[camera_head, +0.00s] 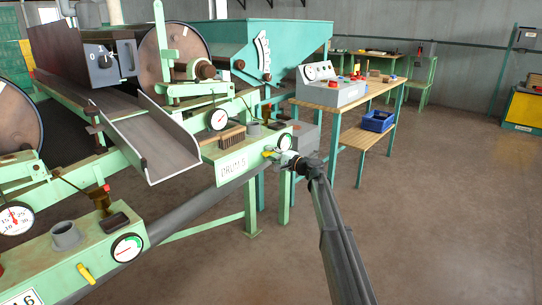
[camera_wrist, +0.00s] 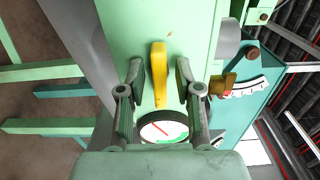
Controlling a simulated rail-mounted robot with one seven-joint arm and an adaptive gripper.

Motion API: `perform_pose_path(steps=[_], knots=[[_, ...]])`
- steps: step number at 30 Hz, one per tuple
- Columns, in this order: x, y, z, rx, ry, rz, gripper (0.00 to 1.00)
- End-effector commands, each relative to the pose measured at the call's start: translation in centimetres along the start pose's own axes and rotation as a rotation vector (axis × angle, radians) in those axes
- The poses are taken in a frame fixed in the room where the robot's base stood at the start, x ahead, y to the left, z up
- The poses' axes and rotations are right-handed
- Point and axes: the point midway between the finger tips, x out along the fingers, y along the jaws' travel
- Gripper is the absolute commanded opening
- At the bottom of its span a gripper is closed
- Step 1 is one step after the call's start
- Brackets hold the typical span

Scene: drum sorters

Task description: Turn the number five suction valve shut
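The number five suction valve has a yellow lever handle (camera_wrist: 158,72) on the pale green panel marked DRUM 5 (camera_head: 233,166). In the wrist view the handle lies along the picture's vertical, between my gripper's (camera_wrist: 159,80) two fingers. The fingers are apart, with a gap showing on each side of the handle. A round gauge (camera_wrist: 163,128) with a red needle sits beside the valve, partly hidden by my gripper. In the head view my gripper (camera_head: 279,157) is at the panel's right end and the yellow handle (camera_head: 267,153) shows just left of it.
A second panel with another yellow handle (camera_head: 86,273) and gauge (camera_head: 127,248) is at front left. A brush (camera_head: 231,137) lies on the DRUM 5 box. A workbench (camera_head: 350,93) with a grey control box (camera_head: 331,88) stands behind. The floor on the right is clear.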

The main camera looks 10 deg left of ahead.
Motion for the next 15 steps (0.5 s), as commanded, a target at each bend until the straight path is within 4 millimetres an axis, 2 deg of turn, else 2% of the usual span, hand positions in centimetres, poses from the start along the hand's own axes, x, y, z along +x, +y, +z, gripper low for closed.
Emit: perform_pose_path(steps=[10, 15], knots=[[-0.3, 0.0, 0.1, 0.001, 0.0, 0.0, 0.4], [-2.0, 0.0, 0.1, 0.001, 0.001, 0.0, 0.4]])
